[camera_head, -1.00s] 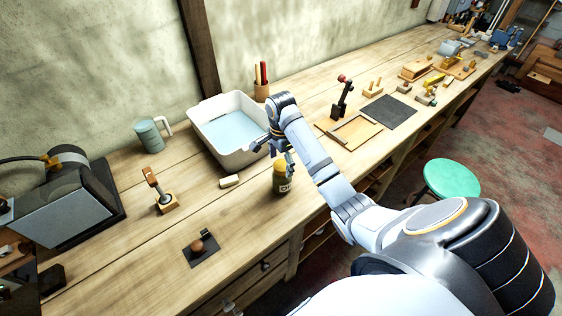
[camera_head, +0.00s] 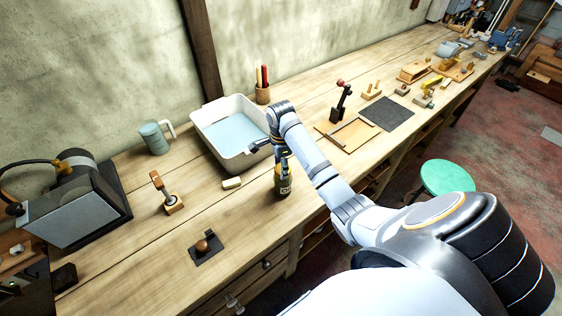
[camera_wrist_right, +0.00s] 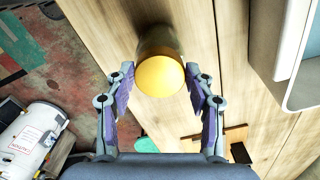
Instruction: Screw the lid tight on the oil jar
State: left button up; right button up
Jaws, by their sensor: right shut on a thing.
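The oil jar (camera_head: 284,185) is a dark, olive-brown jar with a pale label, standing upright near the bench's front edge. In the right wrist view I look down on its round yellow lid (camera_wrist_right: 160,77), with the dark jar body (camera_wrist_right: 158,40) beyond it. My right gripper (camera_wrist_right: 160,70) is shut on the lid, one finger on each side. In the head view the right gripper (camera_head: 284,160) is at the jar's top and hides most of the lid. My left gripper is not in view.
A white basin (camera_head: 203,118) stands behind the jar on the wooden bench. A pale block (camera_head: 232,183), a wooden-handled tool on a stand (camera_head: 172,204) and a dark plate with a brown knob (camera_head: 203,247) lie to the left. A green stool (camera_head: 447,176) stands right.

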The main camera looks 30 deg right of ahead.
jog(key=shift+m, duration=0.7)
jog(key=o, duration=1.4)
jog(key=shift+w, duration=0.1)
